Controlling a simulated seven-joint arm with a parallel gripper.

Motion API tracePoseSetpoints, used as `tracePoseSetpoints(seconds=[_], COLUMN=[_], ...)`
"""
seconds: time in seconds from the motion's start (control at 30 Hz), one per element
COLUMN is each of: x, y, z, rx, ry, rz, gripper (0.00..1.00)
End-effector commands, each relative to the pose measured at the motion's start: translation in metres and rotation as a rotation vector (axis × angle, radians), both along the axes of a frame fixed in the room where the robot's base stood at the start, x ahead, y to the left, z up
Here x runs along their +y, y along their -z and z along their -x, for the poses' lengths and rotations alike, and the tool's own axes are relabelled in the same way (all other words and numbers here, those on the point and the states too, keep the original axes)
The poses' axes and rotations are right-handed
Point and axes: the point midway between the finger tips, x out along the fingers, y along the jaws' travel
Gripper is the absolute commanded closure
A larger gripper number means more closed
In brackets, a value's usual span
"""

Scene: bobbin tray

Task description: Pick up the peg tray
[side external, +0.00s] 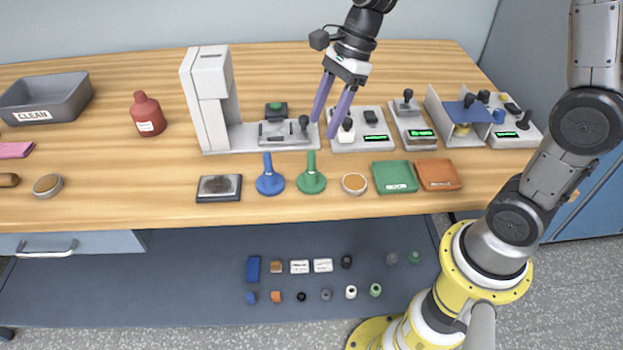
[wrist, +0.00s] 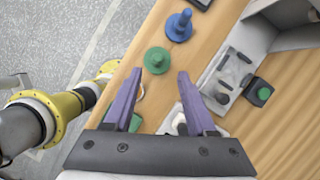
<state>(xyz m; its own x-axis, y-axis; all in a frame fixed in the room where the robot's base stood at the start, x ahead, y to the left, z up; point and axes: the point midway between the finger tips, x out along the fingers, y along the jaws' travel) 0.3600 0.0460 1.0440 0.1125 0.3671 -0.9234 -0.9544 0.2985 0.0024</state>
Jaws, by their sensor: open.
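I cannot tell for sure which thing is the peg tray. A blue round base with an upright peg (side external: 270,183) and a green one (side external: 311,181) stand near the front edge of the table. In the wrist view the green peg base (wrist: 157,60) lies just beyond my fingertips, and the blue one (wrist: 179,28) is farther up. My gripper (side external: 325,127) has purple fingers spread apart with nothing between them. It hangs above the table, behind the green peg base and beside a grey device with a white knob (side external: 347,131).
A tall grey machine (side external: 208,100) stands left of my gripper. Grey devices with green displays (side external: 413,124) line the right. A green square (side external: 395,177), an orange square (side external: 438,174) and a dark plate (side external: 219,188) lie in front. A grey CLEAN bin (side external: 46,97) is far left.

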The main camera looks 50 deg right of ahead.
Motion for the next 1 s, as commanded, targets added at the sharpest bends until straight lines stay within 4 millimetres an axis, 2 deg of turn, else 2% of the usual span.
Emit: tracePoseSetpoints(seconds=[0.3,0.57,0.8,1.0], x=[0.022,0.029,0.039,0.045], y=[0.054,0.072,0.103,0.117], z=[-0.005,-0.007,-0.007,-0.009], rx=[0.003,0.0,0.002,-0.001], ry=[-0.004,-0.003,-0.005,-0.004], rz=[0.0,0.002,0.002,0.002], gripper=[0.43,0.43,0.43,0.43])
